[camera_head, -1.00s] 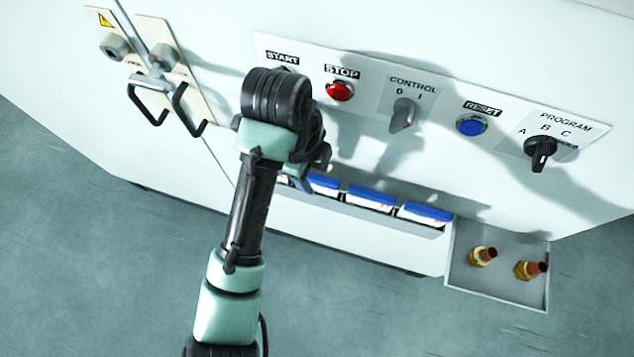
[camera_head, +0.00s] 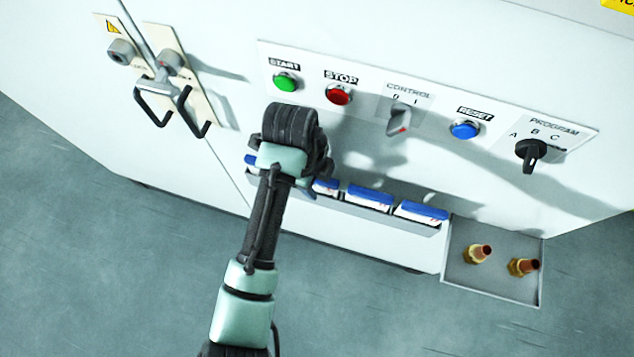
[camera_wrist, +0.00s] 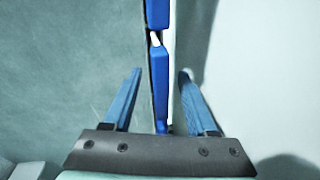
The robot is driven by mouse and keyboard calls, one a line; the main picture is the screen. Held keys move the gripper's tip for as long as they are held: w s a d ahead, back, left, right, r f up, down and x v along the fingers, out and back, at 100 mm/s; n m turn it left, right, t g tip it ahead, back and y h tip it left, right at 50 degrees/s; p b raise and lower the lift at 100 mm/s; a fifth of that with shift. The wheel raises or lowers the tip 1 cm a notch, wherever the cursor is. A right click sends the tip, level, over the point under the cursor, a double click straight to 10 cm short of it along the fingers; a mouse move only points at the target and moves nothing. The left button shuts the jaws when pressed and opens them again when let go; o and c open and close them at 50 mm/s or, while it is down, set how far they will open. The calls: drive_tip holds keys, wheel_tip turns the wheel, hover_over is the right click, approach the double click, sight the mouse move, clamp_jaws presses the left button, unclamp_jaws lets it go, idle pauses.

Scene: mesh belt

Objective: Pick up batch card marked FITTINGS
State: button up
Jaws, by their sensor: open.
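Several batch cards with blue top edges and white faces stand in a row in a narrow rack (camera_head: 390,224) on the front of the white machine. Two show clearly right of my arm, a middle card (camera_head: 370,197) and a right-hand card (camera_head: 421,212). Others are partly hidden behind my wrist. The print is too small to read, so I cannot tell which is marked FITTINGS. In the wrist view my gripper (camera_wrist: 160,72) is open, its blue fingers on either side of a blue card edge (camera_wrist: 160,85), with gaps to both. A second blue edge shows above it.
Above the rack are a green START button (camera_head: 286,82), a red STOP button (camera_head: 338,95), a CONTROL switch (camera_head: 399,120), a blue RESET button (camera_head: 465,130) and a PROGRAM knob (camera_head: 531,152). A tray (camera_head: 487,285) with brass fittings is at right. Door handles (camera_head: 153,105) are at left.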

drive_tip(key=shift+f, duration=0.2)
drive_tip(key=shift+c, duration=0.3)
clamp_jaws()
